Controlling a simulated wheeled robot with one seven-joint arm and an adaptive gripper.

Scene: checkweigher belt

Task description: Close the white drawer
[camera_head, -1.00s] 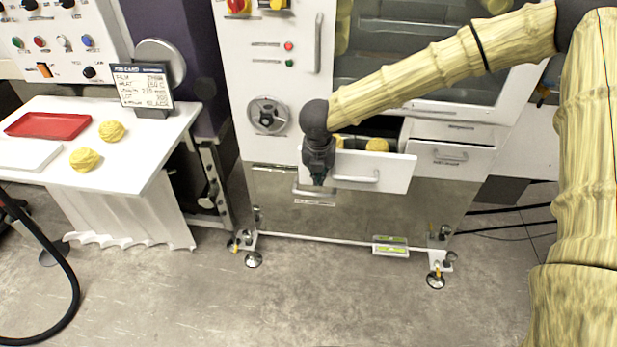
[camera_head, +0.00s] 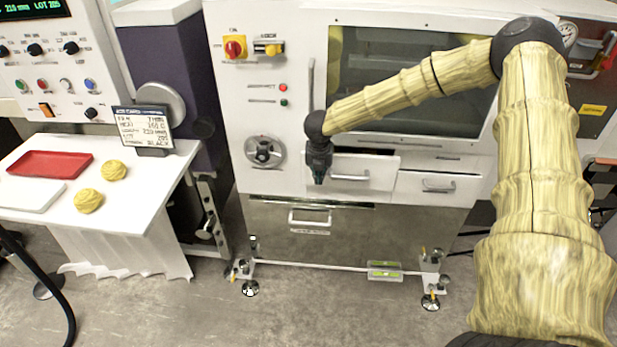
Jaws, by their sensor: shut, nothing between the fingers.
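The white drawer (camera_head: 378,168) sits in the front of the white machine and has a bar handle on its face. It stands out only slightly, with a thin dark gap along its top edge, and its inside is hidden. My gripper (camera_head: 320,181) points down at the left end of the drawer front. It is shut and empty. It looks in contact with or very near the front; I cannot tell which.
A second white drawer (camera_head: 436,189) on the right is flush with the machine. A steel drawer (camera_head: 310,222) lies below. On the left, a white table (camera_head: 150,180) holds a red tray (camera_head: 48,163) and two yellow balls. The floor in front is clear.

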